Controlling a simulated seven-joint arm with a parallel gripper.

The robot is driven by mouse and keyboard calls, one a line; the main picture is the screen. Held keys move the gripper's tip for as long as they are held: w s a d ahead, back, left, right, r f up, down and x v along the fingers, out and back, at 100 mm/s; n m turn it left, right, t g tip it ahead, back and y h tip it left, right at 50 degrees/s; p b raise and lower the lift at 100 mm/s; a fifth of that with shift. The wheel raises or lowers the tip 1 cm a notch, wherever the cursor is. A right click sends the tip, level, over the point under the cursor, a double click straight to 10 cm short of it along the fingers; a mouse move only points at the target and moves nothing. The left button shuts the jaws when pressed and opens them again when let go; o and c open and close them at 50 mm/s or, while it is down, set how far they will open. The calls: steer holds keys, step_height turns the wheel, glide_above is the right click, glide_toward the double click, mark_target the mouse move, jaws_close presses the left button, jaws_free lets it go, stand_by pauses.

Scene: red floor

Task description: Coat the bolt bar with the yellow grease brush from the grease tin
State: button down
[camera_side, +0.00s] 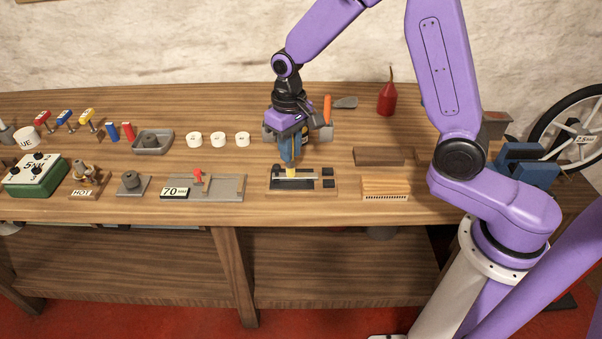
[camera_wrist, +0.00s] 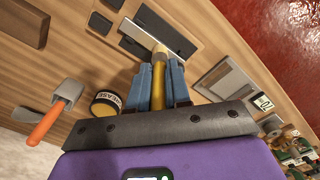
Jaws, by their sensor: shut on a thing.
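The yellow grease brush (camera_wrist: 158,88) is gripped between the blue fingers of my gripper (camera_wrist: 161,88). In the side view the brush (camera_side: 291,172) points down from my gripper (camera_side: 289,163), its lower end at the bolt bar. The bolt bar (camera_side: 308,178) is a pale metal strip lying across a dark mount on a small board; it also shows in the wrist view (camera_wrist: 140,33). The brush end overlaps the bar there; I cannot tell if they touch.
A ribbed wooden block (camera_side: 385,188) is right of the board. A grey plate with a 70 label (camera_side: 174,193) is left. White round pots (camera_side: 219,139) stand back left.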

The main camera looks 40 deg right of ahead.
steer(key=shift+s+d, duration=0.3)
steer(key=shift+d, duration=0.05)
steer(key=shift+s+d, duration=0.1)
steer(key=shift+s+d, duration=0.45)
steer(key=shift+s+d, duration=0.1)
steer(key=shift+s+d, duration=0.5)
steer(key=shift+s, duration=0.1)
stand_by(0.3)
steer(key=shift+s+d, duration=0.55)
steer(key=shift+d, duration=0.05)
steer(key=shift+r, duration=0.1)
